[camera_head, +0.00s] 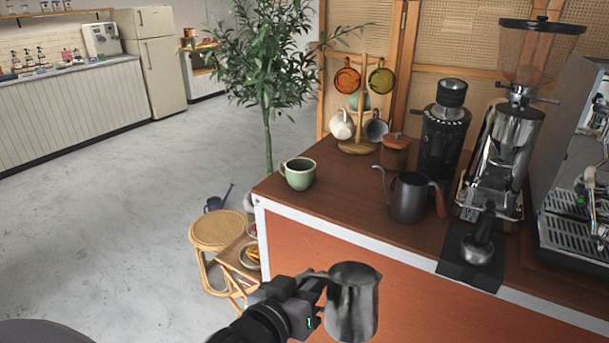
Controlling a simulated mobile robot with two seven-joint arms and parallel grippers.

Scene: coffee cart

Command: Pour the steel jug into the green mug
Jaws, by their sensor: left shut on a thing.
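The steel jug (353,306) is upright in front of the cart, near the bottom middle of the head view. My left gripper (318,285) is shut on its handle side and holds it; the fingers are partly hidden by the jug. The green mug (299,174) stands upright on the cart top near its left end, with its handle to the left. It is apart from the jug, farther back and up to the left in the picture. The inside of the jug is hard to make out. My right gripper is not in view.
A dark gooseneck kettle (408,198) stands right of the mug. A mug tree (357,146), grinders (505,160), a tamper on a black mat (466,274) and an espresso machine (578,215) fill the back and right. The wooden top (345,212) between mug and kettle is clear.

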